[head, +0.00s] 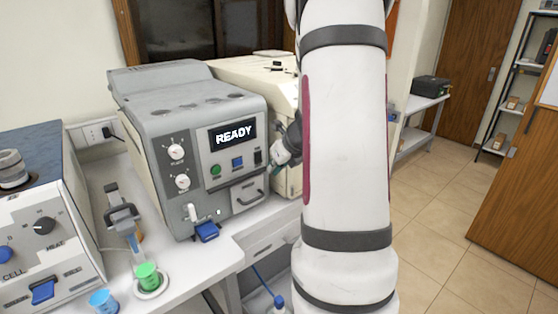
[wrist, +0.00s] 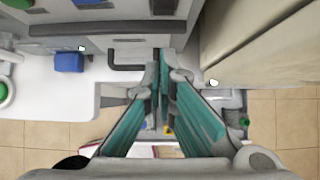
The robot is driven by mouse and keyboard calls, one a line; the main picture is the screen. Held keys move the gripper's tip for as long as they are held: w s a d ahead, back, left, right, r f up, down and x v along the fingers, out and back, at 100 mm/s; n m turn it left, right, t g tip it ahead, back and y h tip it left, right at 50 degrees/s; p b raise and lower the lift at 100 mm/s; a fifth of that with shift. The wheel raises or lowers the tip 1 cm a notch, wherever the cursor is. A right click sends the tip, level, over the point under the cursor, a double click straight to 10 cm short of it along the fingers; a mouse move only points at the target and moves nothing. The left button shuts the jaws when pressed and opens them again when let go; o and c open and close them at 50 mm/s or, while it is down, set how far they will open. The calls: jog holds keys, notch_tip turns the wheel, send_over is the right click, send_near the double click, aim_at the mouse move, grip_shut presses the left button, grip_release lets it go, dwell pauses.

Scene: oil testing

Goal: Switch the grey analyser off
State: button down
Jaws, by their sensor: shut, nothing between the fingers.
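Below the display are a green button (head: 216,170), a blue button (head: 237,163) and a dark rocker switch (head: 257,157) at the right. My gripper (head: 277,158) is just right of the rocker switch, near the panel's right edge; my arm hides part of it. I cannot tell whether it touches the panel. In the wrist view my gripper (wrist: 160,68) is shut and empty, with its teal fingers pointing toward the analyser's front (wrist: 190,15).
A drawer handle (wrist: 125,55) and a blue tab (wrist: 69,62) show low on the analyser's front. A cream machine (head: 255,72) stands close at the right. A blue-topped heating unit (head: 45,225), a green cup (head: 147,275) and a blue cup (head: 103,301) are at the left.

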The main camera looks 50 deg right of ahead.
aim_at(259, 158)
jog(key=w, duration=0.2)
jog(key=w+d+p, duration=0.1)
jog(key=shift+w+f, duration=0.25)
jog(key=shift+w, duration=0.15)
jog(key=shift+w+f+b, duration=0.3)
jog(key=shift+w+b, duration=0.1)
jog(key=shift+w, duration=0.05)
jog(key=shift+s+r, duration=0.1)
jog(key=shift+r, duration=0.15)
